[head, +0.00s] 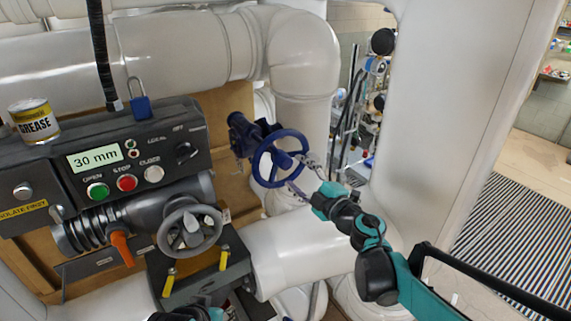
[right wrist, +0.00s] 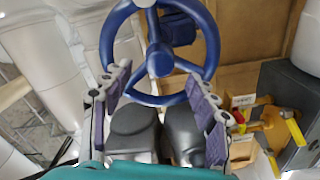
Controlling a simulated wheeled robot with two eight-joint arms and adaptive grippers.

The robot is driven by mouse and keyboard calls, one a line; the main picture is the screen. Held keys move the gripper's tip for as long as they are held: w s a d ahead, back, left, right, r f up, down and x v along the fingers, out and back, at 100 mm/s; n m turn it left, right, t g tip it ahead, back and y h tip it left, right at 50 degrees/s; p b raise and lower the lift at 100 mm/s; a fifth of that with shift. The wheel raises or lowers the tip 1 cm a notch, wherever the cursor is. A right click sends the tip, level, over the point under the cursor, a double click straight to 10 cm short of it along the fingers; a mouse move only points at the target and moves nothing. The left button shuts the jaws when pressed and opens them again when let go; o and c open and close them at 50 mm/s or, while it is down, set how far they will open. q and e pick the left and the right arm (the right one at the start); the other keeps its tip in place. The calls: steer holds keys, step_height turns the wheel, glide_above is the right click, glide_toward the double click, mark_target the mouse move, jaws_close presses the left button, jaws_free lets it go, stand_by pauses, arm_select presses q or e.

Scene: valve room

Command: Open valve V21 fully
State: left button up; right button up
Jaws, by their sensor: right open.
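A blue handwheel valve (head: 280,158) with spokes sits on a blue body in front of the wooden panel, in the middle of the head view. No V21 tag is readable on it. My right gripper (head: 303,176) is open at the right side of this wheel, with its fingers pointing at the rim. In the right wrist view, the blue wheel (right wrist: 160,60) fills the top middle. The open fingers (right wrist: 155,84) lie on either side of the near part of its rim. Whether they touch it I cannot tell. My left gripper's fingers do not show.
A grey control box (head: 120,160) shows "30 mm" and carries buttons and a blue padlock (head: 141,107). Below it are a grey handwheel (head: 190,229) and an orange lever (head: 122,248). A grease can (head: 34,121) stands on the box. White pipes surround the wheel.

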mark_target(287, 165)
steer(key=m, duration=0.4)
steer(key=shift+m, duration=0.3)
steer(key=m, duration=0.4)
steer(key=shift+m, duration=0.4)
steer(key=shift+b+x, duration=0.55)
steer(key=shift+x, duration=2.4)
steer(key=shift+w, duration=0.1)
steer(key=shift+a, duration=0.1)
steer(key=shift+c, duration=0.3)
